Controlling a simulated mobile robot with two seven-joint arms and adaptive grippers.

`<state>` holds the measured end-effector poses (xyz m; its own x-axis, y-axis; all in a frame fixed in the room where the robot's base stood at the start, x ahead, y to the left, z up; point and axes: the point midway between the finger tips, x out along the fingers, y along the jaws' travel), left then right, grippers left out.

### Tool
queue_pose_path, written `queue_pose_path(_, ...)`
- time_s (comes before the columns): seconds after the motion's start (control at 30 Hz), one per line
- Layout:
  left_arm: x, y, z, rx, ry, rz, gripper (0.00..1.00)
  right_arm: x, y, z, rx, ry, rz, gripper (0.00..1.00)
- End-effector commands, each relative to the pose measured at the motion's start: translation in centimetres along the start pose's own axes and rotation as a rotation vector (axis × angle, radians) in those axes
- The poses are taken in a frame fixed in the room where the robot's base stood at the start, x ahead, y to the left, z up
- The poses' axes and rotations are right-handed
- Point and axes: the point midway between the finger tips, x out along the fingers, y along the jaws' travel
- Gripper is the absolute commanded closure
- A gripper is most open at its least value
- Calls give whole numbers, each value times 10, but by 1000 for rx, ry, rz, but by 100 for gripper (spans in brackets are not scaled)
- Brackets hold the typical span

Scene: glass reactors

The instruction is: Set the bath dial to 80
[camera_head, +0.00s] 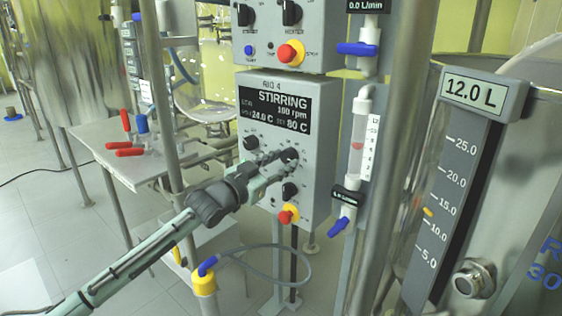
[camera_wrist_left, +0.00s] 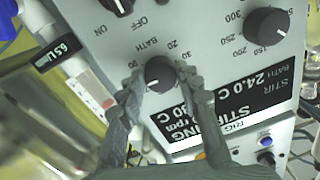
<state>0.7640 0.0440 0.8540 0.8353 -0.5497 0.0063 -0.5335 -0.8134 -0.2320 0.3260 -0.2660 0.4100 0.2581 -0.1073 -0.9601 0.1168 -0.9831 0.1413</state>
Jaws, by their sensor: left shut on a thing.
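The bath dial (camera_head: 290,155) is a black knob on the grey control box (camera_head: 318,125), right of centre below its display. In the left wrist view the dial (camera_wrist_left: 159,72) sits between the fingers, under the word BATH. My left gripper (camera_head: 275,163) is shut on the dial, with a finger on each side (camera_wrist_left: 160,83). The display (camera_head: 275,110) reads STIRRING, 100 rpm, 24.0 C and a set value of 80 C. My right gripper is not in view.
The stirring dial (camera_head: 251,142) is left of the bath dial. An on/off knob (camera_head: 290,190) and a red-and-yellow button (camera_head: 288,215) are below. A flow tube (camera_head: 363,140) with a blue valve (camera_head: 339,226) and a metal post (camera_head: 400,130) stand close on the right.

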Motion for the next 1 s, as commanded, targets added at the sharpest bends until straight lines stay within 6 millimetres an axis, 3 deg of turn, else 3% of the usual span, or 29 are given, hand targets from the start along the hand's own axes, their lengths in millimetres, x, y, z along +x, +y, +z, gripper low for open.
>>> queue_pose_path(0.7, 0, 0, 1, 75, 3, 0, 95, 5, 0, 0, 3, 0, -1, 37)
queue_pose_path(0.73, 0, 0, 1, 74, 3, 0, 64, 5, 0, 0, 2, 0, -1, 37)
queue_pose_path(0.9, 0, 0, 0, 74, 3, 0, 45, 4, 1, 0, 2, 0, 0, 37)
queue_pose_path(1.0, 0, 0, 0, 74, 3, 0, 45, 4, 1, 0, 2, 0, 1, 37)
